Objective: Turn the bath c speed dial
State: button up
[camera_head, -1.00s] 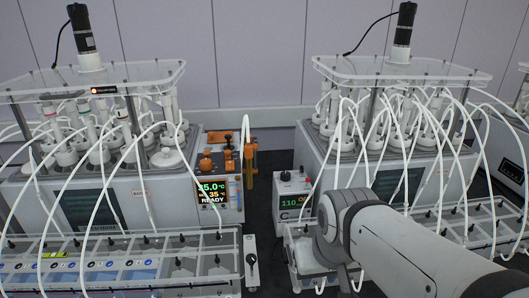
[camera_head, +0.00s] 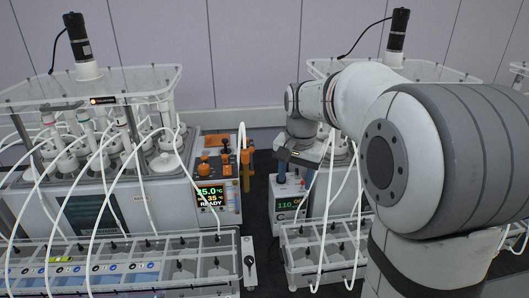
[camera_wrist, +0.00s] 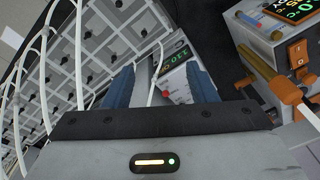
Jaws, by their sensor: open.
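A small grey control box (camera_head: 289,203) with a green "110" display stands between the two reactor units. It also shows in the wrist view (camera_wrist: 176,72), between my fingers and beyond them, with a small red part (camera_wrist: 166,94) on it. My gripper (camera_wrist: 161,80) is open, its two blue fingers apart with nothing held. In the head view my gripper (camera_head: 283,167) is just above the box and hides part of its top. I cannot make out the speed dial now. No label for bath c is readable.
The left reactor bath (camera_head: 90,200) has an orange-fitted controller (camera_head: 218,190) reading "READY" close to the left of the box. White tubes (camera_head: 328,215) hang over the clear racks (camera_head: 305,245) in front. My arm covers much of the right reactor.

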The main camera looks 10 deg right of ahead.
jog(key=w+f+m+p, duration=0.1)
jog(key=w, duration=0.4)
jog(key=w+f+m+g+p, duration=0.1)
jog(key=w+m, duration=0.1)
jog(key=w, duration=0.3)
jog(key=w+m+p, duration=0.1)
jog(key=w+m, duration=0.1)
jog(key=w, duration=0.4)
jog(key=shift+f, duration=0.4)
jog(key=shift+w+f, duration=0.15)
jog(key=shift+f, duration=0.1)
notch_tip(320, 180, down, 8)
jog(key=shift+r+p, duration=0.15)
jog(key=shift+p, duration=0.9)
jog(key=shift+c, duration=0.2)
